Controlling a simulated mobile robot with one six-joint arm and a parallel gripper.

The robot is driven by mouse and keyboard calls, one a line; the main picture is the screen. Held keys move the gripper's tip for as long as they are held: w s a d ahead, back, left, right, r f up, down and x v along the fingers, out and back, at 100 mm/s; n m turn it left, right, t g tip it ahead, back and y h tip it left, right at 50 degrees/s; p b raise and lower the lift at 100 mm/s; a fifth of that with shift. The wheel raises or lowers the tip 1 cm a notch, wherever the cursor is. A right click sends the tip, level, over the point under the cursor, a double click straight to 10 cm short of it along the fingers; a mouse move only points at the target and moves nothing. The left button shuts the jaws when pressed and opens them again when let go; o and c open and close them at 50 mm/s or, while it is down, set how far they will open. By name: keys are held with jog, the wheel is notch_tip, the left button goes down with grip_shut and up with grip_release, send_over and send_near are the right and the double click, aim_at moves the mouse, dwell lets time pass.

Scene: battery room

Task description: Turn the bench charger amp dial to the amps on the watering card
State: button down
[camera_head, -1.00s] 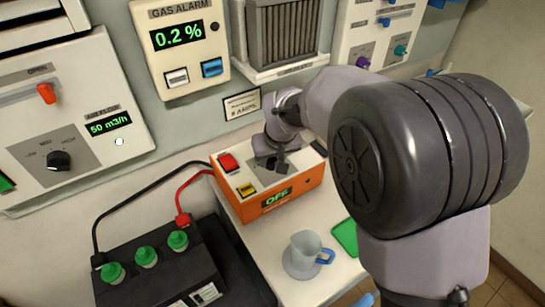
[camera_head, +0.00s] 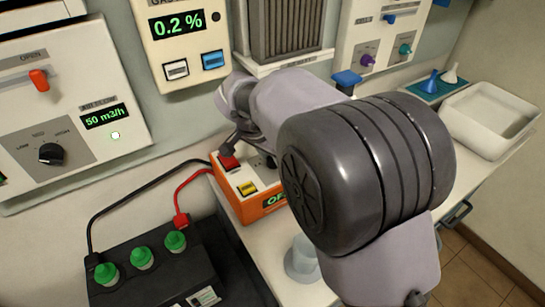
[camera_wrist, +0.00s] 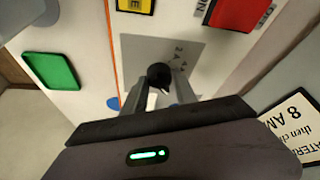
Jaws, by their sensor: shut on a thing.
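The orange bench charger (camera_head: 236,206) stands on the bench, with a red button (camera_head: 228,161), a yellow button (camera_head: 246,187) and a green display partly hidden by my arm. In the wrist view the black amp dial (camera_wrist: 159,75) sits on a grey scale plate, and my gripper (camera_wrist: 160,84) is shut on it with a finger on either side. A few small scale figures show beyond the dial; its exact setting cannot be read. The watering card (camera_wrist: 300,128) is cut off at the wrist view's right edge; "8 AM" shows.
A black battery (camera_head: 155,265) with green caps stands left of the charger, joined by red and black cables. A cup (camera_head: 302,262) is partly behind my arm. A green pad (camera_wrist: 48,70) lies nearby. A white tray (camera_head: 490,118) is at right.

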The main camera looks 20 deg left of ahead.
jog(key=shift+a+m+g+h+p, duration=0.1)
jog(key=shift+m+g+h+p, duration=0.25)
jog(key=shift+m, duration=1.15)
jog(key=c, duration=1)
grip_release()
jog(key=p+v, duration=0.2)
jog(key=v, duration=0.3)
jog(key=p+v, duration=0.2)
jog(key=v, duration=0.4)
jog(key=p+v, duration=0.2)
jog(key=v, duration=0.4)
jog(key=shift+a+r+p, duration=0.15)
jog(key=shift+a+p, duration=0.15)
jog(key=shift+a, duration=0.05)
